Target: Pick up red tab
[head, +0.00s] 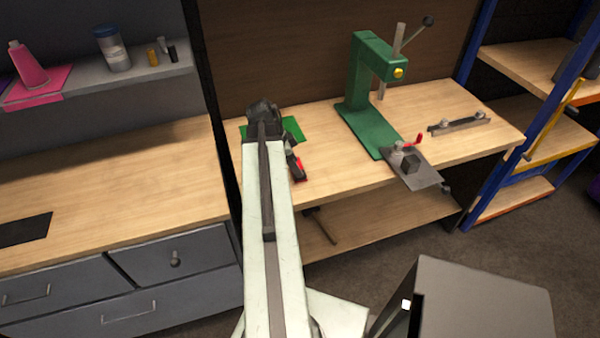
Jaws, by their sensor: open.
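My arm reaches up the middle of the head view, and my gripper (264,122) is at its far end over the wooden workbench. The jaws are open; the arm hides much of them. A small red piece (299,169), possibly the red tab, shows just right of the arm against a dark, narrow part near the bench's front. I cannot tell whether that dark part is a gripper finger or a separate thing, or whether the red piece touches it. Another small red part (417,140) sits on the vise by the green press.
A green sheet (293,128) lies on the workbench (330,165) behind the gripper. A green press (365,100) with a lever stands to the right, its vise (410,170) at the bench edge. A metal bar (460,124) lies farther right. Blue-framed shelves (525,125) stand beyond.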

